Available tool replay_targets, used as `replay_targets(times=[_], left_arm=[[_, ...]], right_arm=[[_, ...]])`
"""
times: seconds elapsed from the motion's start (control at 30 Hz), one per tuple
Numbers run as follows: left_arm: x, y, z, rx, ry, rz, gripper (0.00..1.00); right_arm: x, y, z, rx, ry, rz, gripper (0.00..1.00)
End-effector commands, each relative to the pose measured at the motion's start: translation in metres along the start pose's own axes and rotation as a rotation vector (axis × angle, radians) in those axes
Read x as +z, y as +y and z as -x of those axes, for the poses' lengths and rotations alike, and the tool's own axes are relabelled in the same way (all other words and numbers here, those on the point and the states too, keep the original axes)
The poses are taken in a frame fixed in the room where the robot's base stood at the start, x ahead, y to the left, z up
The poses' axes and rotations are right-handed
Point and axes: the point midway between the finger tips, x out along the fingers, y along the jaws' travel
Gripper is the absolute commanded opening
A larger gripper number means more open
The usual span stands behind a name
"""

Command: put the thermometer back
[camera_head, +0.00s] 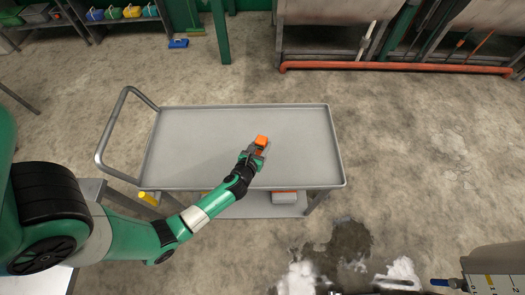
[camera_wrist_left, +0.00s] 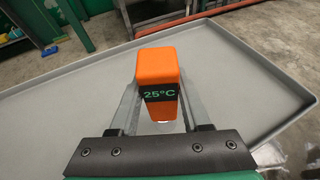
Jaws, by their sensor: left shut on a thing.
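The thermometer (camera_head: 262,141) is an orange block with a dark display reading 25°C. In the left wrist view the thermometer (camera_wrist_left: 159,75) stands between the two grey fingers, its display facing the camera. My left gripper (camera_head: 258,149) is shut on it, over the right half of the grey cart's top tray (camera_head: 205,140). The thermometer's lower end is hidden, and I cannot tell whether it touches the tray. My right gripper is not in view.
The tray has a raised rim and otherwise looks empty. A cart handle (camera_head: 101,150) is at its left. A red-orange pipe (camera_head: 400,67) runs along the floor behind. A wet patch (camera_head: 345,245) lies in front. A shelf with colored containers (camera_head: 113,13) is at the back left.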

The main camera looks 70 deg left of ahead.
Motion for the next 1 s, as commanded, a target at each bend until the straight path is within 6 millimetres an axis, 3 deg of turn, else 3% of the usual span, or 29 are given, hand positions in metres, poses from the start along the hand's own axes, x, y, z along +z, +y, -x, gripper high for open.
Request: replay_targets(times=[0.1, 0.37, 0.53, 0.87, 0.9, 1.0], left_arm=[[-0.011, 0.002, -0.018, 0.000, -0.002, 0.001, 0.00], [-0.017, 0.003, -0.029, 0.001, -0.002, 0.001, 0.00], [-0.045, 0.002, -0.041, -0.001, -0.001, -0.001, 0.00], [-0.045, 0.002, -0.040, -0.001, -0.001, 0.000, 0.00], [-0.045, 0.002, -0.040, 0.000, 0.000, 0.000, 0.51], [-0.044, 0.002, -0.040, 0.000, 0.000, 0.000, 0.69]], right_arm=[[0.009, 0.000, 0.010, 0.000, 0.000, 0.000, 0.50], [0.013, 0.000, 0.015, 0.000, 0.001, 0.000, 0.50], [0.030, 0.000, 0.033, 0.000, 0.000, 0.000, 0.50], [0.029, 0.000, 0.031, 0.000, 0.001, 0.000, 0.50], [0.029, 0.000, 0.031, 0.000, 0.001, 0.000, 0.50], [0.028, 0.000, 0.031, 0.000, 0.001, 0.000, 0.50]])
